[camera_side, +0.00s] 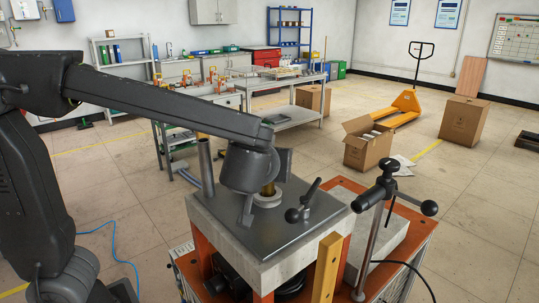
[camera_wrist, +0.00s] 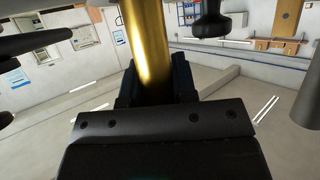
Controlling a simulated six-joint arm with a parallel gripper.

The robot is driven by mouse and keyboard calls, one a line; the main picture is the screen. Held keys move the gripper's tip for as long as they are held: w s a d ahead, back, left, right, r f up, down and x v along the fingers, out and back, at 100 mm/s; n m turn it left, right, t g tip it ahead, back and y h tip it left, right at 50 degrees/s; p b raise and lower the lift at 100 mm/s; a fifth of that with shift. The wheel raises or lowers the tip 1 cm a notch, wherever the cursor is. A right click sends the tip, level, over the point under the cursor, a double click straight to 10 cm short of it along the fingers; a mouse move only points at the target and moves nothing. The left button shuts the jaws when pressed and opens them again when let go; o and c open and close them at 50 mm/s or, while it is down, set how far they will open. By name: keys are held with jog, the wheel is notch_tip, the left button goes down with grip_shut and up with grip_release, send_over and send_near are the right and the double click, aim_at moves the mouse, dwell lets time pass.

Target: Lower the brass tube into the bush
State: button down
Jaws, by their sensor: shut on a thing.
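My gripper (camera_side: 266,184) hangs over the grey metal plate (camera_side: 287,222) of the heater in the side view. It is shut on the brass tube (camera_side: 268,189), which stands roughly upright. In the wrist view the dark jaws (camera_wrist: 156,82) close around the shiny tube (camera_wrist: 147,42), which runs up out of the top edge. The bush (camera_side: 267,201) shows as a pale ring on the plate, directly under the tube. The tube's lower end is at or just over the bush; I cannot tell whether it has entered.
A grey post (camera_side: 206,166) stands at the plate's back left. A black clamp lever (camera_side: 303,207) sits to the right of the bush, and a tall post with black knobs (camera_side: 385,190) stands farther right. A yellow bar (camera_side: 326,268) is in front.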

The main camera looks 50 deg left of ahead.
jog(key=shift+f, duration=0.15)
jog(key=c, duration=0.8)
grip_release()
jog(key=shift+c, duration=0.2)
jog(key=v, duration=1.3)
jog(key=shift+s+d, duration=0.25)
jog(key=shift+d, duration=0.05)
